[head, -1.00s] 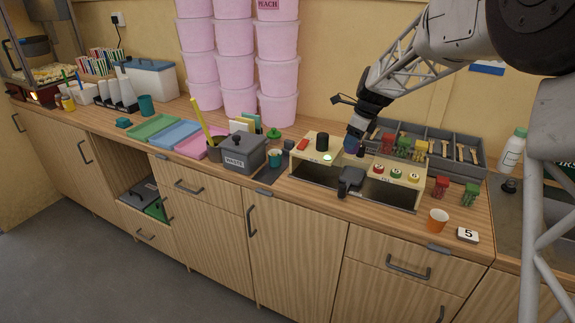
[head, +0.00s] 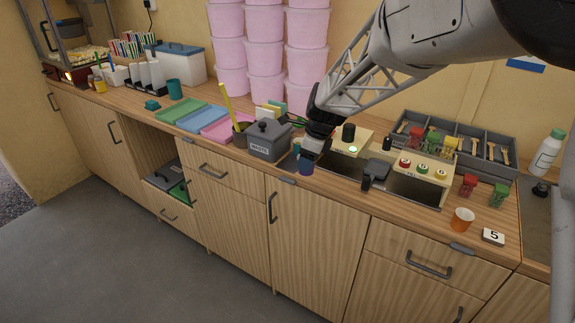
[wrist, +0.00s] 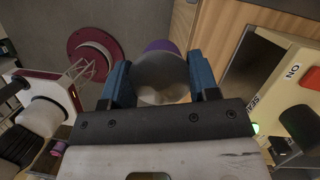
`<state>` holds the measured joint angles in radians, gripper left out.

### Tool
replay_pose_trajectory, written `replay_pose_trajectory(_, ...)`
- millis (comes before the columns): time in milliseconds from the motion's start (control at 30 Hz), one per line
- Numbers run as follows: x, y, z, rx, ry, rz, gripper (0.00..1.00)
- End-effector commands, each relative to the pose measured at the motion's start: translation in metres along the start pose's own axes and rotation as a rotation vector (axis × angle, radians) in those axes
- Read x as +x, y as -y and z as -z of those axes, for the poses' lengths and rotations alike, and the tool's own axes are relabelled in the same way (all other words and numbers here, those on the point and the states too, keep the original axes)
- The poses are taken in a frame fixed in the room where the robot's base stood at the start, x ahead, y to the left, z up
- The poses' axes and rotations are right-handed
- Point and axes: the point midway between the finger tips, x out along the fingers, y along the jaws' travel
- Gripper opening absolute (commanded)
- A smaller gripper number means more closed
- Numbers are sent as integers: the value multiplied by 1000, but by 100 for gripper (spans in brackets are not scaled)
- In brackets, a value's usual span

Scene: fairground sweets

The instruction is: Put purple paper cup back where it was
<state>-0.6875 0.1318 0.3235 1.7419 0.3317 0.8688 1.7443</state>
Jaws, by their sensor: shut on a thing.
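The purple paper cup (head: 306,168) is in my gripper (head: 308,157) in the head view, close to the counter's front edge, between the waste bin and the cream machine. I cannot tell whether it touches the counter. In the wrist view, a strip of the purple cup (wrist: 160,46) shows beyond a rounded grey surface between the two blue fingers of my gripper (wrist: 160,80). The fingers stand on either side, shut on the cup. The arm and gripper hide part of the cup's surroundings.
The grey waste bin (head: 268,148) stands just left of my gripper. The cream machine (head: 434,172) with coloured buttons is to the right. An orange cup (head: 462,220) and a number 5 card (head: 493,236) stand farther right. Coloured trays (head: 202,119) lie left.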

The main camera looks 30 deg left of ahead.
Motion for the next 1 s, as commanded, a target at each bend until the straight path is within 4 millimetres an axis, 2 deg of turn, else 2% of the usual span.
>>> replay_pose_trajectory(100, 14, -18, -8, -49, -1, -16, 29)
replay_pose_trajectory(333, 22, -28, -11, -82, -1, -23, 29)
replay_pose_trajectory(767, 23, -24, -13, -82, -1, -24, 29)
replay_pose_trajectory(1000, 27, -5, -21, -82, 0, -24, 29)
